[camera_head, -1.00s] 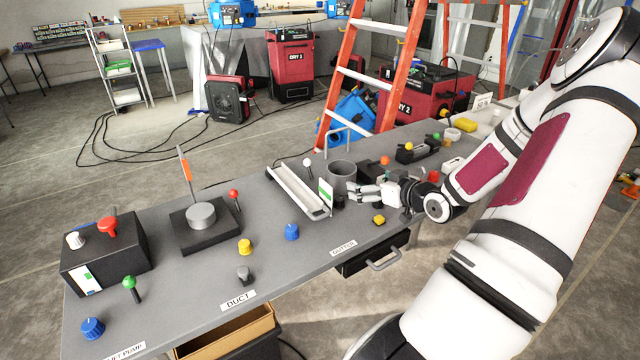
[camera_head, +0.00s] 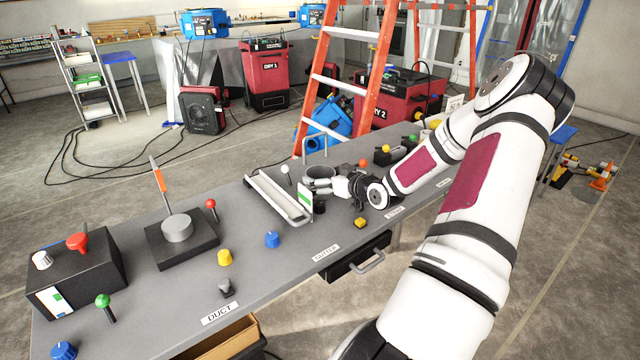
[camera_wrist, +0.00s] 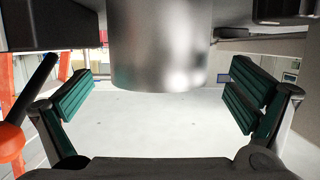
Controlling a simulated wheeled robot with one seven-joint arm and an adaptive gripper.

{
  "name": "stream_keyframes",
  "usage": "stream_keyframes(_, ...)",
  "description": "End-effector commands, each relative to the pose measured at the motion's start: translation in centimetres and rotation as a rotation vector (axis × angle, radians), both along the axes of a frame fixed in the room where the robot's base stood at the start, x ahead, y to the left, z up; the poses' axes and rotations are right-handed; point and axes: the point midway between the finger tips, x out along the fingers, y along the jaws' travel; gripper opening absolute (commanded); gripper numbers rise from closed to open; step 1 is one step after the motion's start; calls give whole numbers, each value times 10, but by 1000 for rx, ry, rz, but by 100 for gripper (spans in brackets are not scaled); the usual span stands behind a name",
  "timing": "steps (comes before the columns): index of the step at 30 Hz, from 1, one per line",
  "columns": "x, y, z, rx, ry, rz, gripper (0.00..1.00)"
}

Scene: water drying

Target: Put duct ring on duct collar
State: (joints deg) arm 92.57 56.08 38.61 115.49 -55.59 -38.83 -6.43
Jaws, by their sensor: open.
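A grey metal ring (camera_head: 318,173), open at the top, stands on the bench near its middle; I take it as the duct ring. My gripper (camera_head: 337,186) is open at its right side, at about its height. In the wrist view the shiny cylinder wall (camera_wrist: 160,45) sits between the two spread fingers, with gaps on both sides. Contact is not visible. A round grey disc (camera_head: 177,228) on a black square base (camera_head: 182,247) stands at the left, behind the DUCT label; it looks like the duct collar.
Several coloured knobs stand along the bench (camera_head: 150,290). A black box (camera_head: 75,272) is at the left end. A red-orange ladder (camera_head: 325,65) stands behind the bench.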

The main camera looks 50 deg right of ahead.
Motion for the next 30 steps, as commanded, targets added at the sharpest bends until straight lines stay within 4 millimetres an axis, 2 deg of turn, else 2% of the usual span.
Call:
stream_keyframes(3, 16, -4, -4, 1, -1, 0, 100)
stream_keyframes(6, 23, -6, -7, 0, 0, 0, 100)
stream_keyframes(14, 24, -7, -7, 0, 0, -1, 100)
stream_keyframes(18, 24, -7, -7, 0, 0, -1, 68)
stream_keyframes(21, 24, -7, -7, 0, 0, -1, 49)
stream_keyframes(23, 24, -7, -7, 0, 0, -1, 49)
stream_keyframes(24, 24, -7, -7, 0, 0, -1, 44)
stream_keyframes(30, 24, -7, -4, -1, 0, -1, 44)
